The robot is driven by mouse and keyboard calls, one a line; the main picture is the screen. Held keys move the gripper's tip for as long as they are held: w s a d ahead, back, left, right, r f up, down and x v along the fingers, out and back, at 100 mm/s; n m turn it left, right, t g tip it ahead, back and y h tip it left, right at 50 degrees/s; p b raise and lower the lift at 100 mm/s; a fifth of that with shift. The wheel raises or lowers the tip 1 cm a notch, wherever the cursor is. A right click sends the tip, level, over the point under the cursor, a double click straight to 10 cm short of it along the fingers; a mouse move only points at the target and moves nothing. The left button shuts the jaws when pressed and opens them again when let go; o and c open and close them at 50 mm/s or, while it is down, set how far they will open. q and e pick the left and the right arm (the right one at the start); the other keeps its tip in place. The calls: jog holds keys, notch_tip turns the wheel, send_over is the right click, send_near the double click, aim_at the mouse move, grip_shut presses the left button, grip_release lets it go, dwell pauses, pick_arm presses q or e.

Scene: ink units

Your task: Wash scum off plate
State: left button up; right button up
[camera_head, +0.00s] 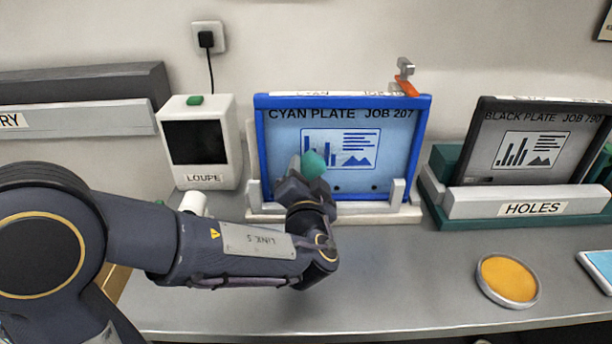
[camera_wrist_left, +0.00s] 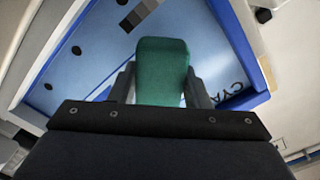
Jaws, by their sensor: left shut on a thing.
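The cyan plate (camera_head: 390,135) stands upright in a blue frame on a pale stand, with a printed chart and picture on its face. Small dark round spots show along its lower part, and dark spots also show on the plate in the left wrist view (camera_wrist_left: 95,65). My left gripper (camera_head: 300,174) is shut on a green pad (camera_head: 314,164), in front of the plate's lower left middle. The pad (camera_wrist_left: 162,65) sticks out between the two fingers toward the plate; I cannot tell whether it touches. The arm and pad hide part of the plate and stand. My right gripper is not in view.
A white loupe box (camera_head: 220,140) stands left of the plate. A black plate (camera_head: 482,155) stands in a green holder on the right. A round dish with a yellow-orange top (camera_head: 508,281) sits at the front right. An orange-and-grey clip (camera_head: 405,78) is on the frame's top edge.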

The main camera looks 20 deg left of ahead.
pick_arm(q)
jog(key=shift+b+x, duration=0.8)
jog(key=shift+x, duration=0.25)
dwell(0.5)
